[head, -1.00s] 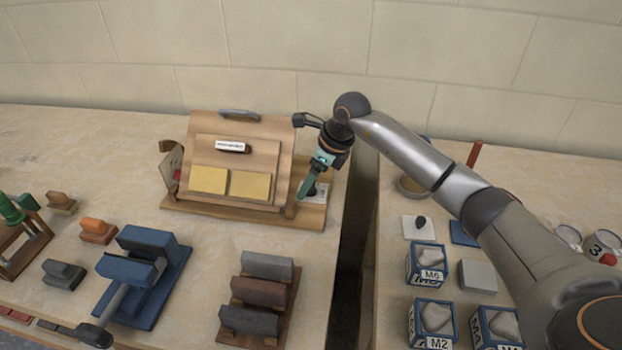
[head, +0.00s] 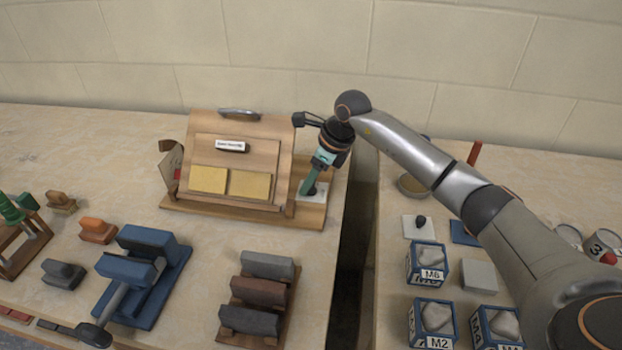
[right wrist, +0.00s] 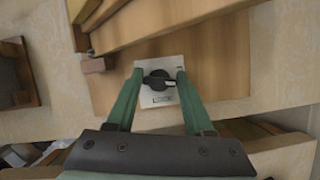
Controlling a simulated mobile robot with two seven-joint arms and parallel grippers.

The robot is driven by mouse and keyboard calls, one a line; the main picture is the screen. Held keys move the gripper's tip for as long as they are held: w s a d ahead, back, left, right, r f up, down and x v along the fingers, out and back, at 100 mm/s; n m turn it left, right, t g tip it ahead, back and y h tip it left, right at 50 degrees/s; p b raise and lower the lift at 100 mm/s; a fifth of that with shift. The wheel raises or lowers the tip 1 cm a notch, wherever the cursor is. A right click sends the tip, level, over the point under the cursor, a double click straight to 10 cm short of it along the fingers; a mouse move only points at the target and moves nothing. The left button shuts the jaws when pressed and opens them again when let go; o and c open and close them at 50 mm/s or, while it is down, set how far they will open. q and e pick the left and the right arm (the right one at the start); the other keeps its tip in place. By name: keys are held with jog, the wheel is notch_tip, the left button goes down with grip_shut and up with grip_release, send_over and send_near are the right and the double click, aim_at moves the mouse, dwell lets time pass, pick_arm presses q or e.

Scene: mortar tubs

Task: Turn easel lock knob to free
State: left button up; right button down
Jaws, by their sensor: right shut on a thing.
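The wooden easel (head: 285,165) stands on a wooden base at the back of the left table. A pale lock plate (head: 322,190) sits at the right end of its base. My right gripper (head: 308,190) reaches down over the plate. In the right wrist view its green fingers (right wrist: 158,78) are on either side of the knob and shut on it. My left gripper is out of view.
A gap (head: 350,240) separates the two tables. A rack of bars (head: 265,292) and a blue stand (head: 145,275) are in front. Blue boxes (head: 427,265) stand on the right table.

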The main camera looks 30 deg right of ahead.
jog(key=shift+n+g+y+b, duration=0.3)
jog(key=shift+n+y+b, duration=0.15)
jog(key=shift+n, duration=0.85)
jog(key=shift+c, duration=1.4)
grip_release()
jog(key=v, duration=1.2)
jog(key=shift+r, duration=0.35)
